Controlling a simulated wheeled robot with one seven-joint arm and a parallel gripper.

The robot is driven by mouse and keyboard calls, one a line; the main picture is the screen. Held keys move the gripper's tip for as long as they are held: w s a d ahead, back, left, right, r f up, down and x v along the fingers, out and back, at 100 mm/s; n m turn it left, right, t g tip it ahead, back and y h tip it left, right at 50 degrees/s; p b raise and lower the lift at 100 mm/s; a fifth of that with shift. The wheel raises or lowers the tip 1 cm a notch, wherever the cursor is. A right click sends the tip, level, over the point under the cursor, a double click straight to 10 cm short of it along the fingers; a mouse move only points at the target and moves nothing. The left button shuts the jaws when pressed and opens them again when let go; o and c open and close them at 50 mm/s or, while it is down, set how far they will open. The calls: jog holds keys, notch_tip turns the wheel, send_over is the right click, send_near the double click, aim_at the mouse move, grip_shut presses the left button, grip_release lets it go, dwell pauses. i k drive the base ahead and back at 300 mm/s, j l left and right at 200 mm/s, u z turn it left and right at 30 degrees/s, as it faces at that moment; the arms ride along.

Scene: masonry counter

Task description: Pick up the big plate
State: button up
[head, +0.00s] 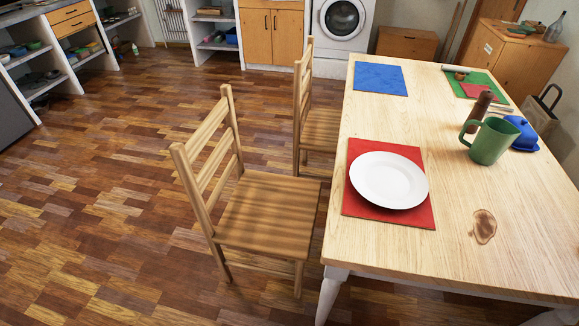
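A big white round plate (389,180) lies on a red placemat (390,215) near the left edge of the wooden table (450,260). The plate looks empty and sits flat, slightly past the mat's right side. My gripper is not in view.
A green pitcher (489,142), a brown pepper mill (478,111) and a blue lidded dish (523,135) stand right of the plate. A brown stain (484,227) marks the tabletop. Blue (380,78) and green (483,84) mats lie farther back. Wooden chairs (265,215) line the table's left side; the floor beyond is clear.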

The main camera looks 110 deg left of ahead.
aim_at(387, 179)
jog(key=u, duration=2.15)
jog(key=l+u, duration=0.1)
jog(key=u, duration=0.4)
jog(key=l+u, duration=0.1)
jog(key=u, duration=0.4)
jog(key=i+j+z, duration=0.25)
jog(key=j, duration=0.8)
jog(key=j+z, duration=0.25)
jog(key=j, duration=0.75)
jog(key=z, duration=1.15)
